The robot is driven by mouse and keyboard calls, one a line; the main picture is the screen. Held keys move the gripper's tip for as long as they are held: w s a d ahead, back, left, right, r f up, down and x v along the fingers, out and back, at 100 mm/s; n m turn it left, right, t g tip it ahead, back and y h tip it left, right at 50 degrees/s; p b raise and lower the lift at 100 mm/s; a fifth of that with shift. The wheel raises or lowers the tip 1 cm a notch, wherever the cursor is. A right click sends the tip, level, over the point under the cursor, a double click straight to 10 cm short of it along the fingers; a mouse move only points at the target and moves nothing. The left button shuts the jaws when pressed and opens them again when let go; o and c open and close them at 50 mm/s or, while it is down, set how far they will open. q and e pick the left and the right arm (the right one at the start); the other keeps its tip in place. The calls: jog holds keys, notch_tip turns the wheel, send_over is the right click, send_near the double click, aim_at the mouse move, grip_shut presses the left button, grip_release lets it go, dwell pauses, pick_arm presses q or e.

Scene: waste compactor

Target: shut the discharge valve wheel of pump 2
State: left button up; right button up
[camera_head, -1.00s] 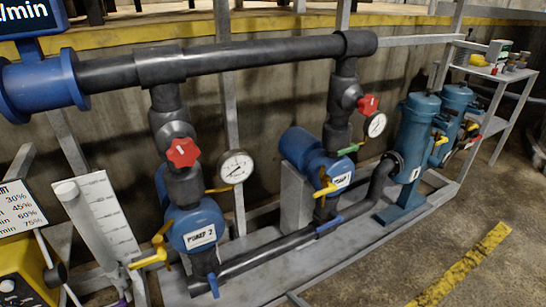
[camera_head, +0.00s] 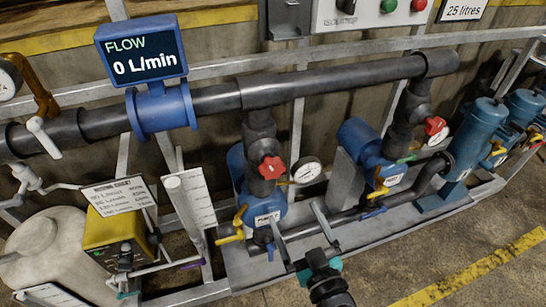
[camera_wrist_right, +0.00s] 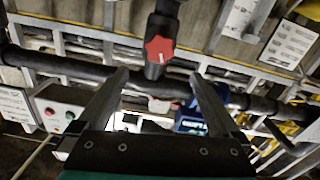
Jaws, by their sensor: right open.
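The red valve wheel of pump 2 (camera_head: 271,168) sits on the dark vertical pipe above the blue pump 2 (camera_head: 268,205). My right gripper (camera_head: 294,214) is open and empty, in front of and below this wheel in the head view. In the right wrist view a red wheel (camera_wrist_right: 159,48), apparently the same one, lies beyond the gap between the open fingertips (camera_wrist_right: 158,78). The fingers are apart from it. My left gripper is not in view.
A second red wheel (camera_head: 435,125) is on the pump line to the right. A pressure gauge (camera_head: 307,170) is close beside the pump 2 wheel. A flow meter (camera_head: 142,53) reads 0 L/min. A yellow dosing unit (camera_head: 112,230) and white tank (camera_head: 50,255) stand left.

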aim_at(274, 172)
jog(key=b+x, duration=0.2)
jog(key=x, duration=1.3)
jog(key=shift+w+a, duration=0.1)
jog(key=shift+c, duration=0.4)
jog(key=c, duration=1.1)
jog(key=m, duration=0.2)
jog(key=shift+m, duration=0.4)
jog(key=shift+c, duration=0.2)
jog(key=shift+m+p, duration=0.3)
jog(key=shift+m, duration=0.7)
jog(key=o, duration=1.2)
